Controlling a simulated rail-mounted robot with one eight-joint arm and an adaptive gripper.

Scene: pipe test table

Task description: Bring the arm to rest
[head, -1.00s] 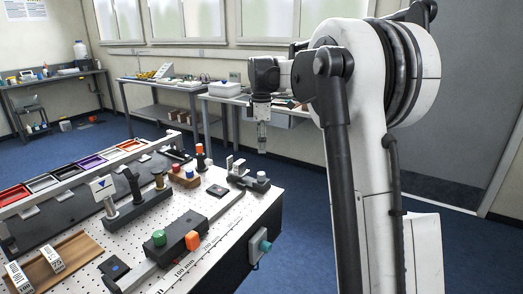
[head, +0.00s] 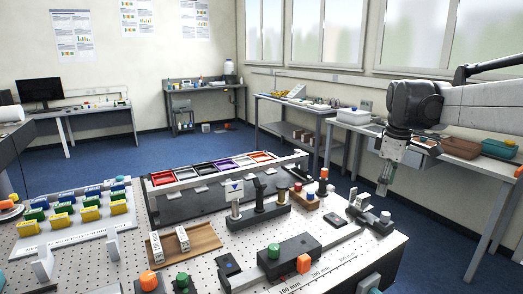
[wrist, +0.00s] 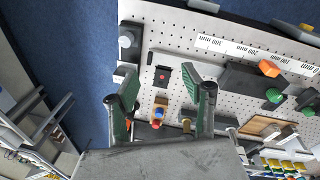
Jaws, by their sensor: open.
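My gripper (head: 384,184) hangs pointing down at the right in the head view, beyond the right end of the pipe test table (head: 190,262). In the wrist view my gripper (wrist: 162,95) shows two green-padded fingers spread apart with nothing between them. Past the fingers lie the perforated table top (wrist: 168,40) and the blue floor (wrist: 70,60). My arm reaches in from the right edge of the head view. The gripper is clear of the table fixtures.
The table holds a row of coloured bins (head: 215,165), a black block with green and orange knobs (head: 288,255), and yellow, green and blue blocks (head: 75,210). Side benches (head: 300,103) line the window wall. Blue floor (head: 110,160) is open behind the table.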

